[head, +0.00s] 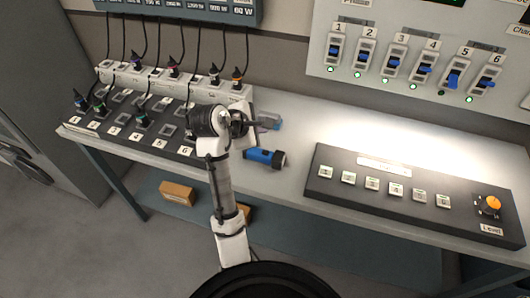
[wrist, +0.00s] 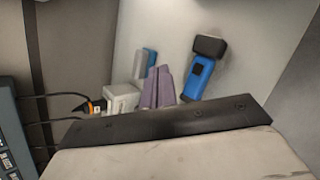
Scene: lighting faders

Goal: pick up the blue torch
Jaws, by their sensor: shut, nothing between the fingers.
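The blue torch (head: 262,157) lies on its side on the grey bench, its black head to the right. In the wrist view the torch (wrist: 200,76) lies to the right of my gripper's fingers, black head at the top. My gripper (head: 268,122) is behind the torch in the head view, above the bench and apart from it. Its purple-grey fingers (wrist: 158,88) are together in the wrist view, with nothing between them. I cannot tell its exact height.
A small blue object (wrist: 145,63) shows partly behind the fingers. Left stand a numbered socket panel (head: 126,124) and a white power strip (head: 160,76) with several plugs and cables. Right is a black button panel (head: 415,201) with an orange knob.

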